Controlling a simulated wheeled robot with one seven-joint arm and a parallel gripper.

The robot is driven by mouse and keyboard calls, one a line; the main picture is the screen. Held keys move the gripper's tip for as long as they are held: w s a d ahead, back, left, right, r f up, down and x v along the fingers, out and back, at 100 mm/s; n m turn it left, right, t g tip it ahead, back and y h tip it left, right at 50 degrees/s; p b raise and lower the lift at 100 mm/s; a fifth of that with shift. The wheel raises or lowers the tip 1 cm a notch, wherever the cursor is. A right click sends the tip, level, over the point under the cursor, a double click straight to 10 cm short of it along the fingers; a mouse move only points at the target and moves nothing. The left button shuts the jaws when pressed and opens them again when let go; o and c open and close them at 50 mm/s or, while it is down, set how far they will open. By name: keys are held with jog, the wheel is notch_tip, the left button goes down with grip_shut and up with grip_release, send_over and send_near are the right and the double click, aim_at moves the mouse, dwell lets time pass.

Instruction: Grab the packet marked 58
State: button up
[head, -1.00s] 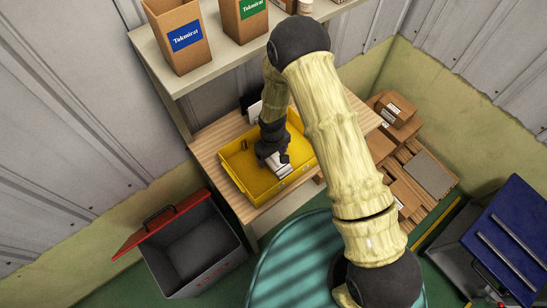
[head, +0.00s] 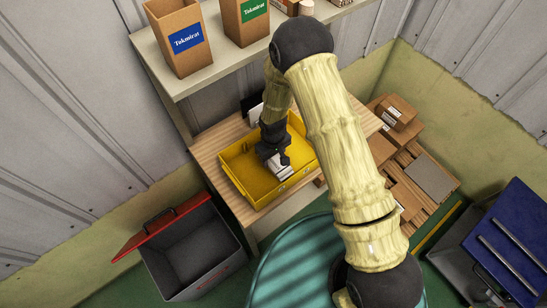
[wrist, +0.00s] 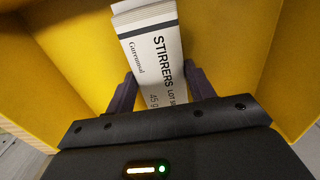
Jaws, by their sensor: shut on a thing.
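A white packet (wrist: 150,45) printed "STIRRERS" and "LOT" lies between the fingers of my gripper (wrist: 161,88) in the wrist view. The characters after "LOT" are partly hidden by the gripper, so I cannot read the number 58. My gripper (head: 275,156) is shut on this packet, low inside a yellow tray (head: 237,183). In the head view the white packet (head: 281,171) shows below the fingers. Stacked pale edges show at its far end; I cannot tell whether another packet lies under it.
The tray stands on a wooden table (head: 212,143) under a shelf with cardboard boxes (head: 180,38). A small white item (head: 256,111) stands behind the tray.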

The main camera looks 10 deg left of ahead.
aim_at(274, 158)
notch_tip(274, 158, up, 9)
jog(key=b, duration=0.2)
jog(key=shift+r+b, duration=0.15)
jog(key=shift+b, duration=0.15)
jog(key=shift+d, duration=0.1)
dwell(0.5)
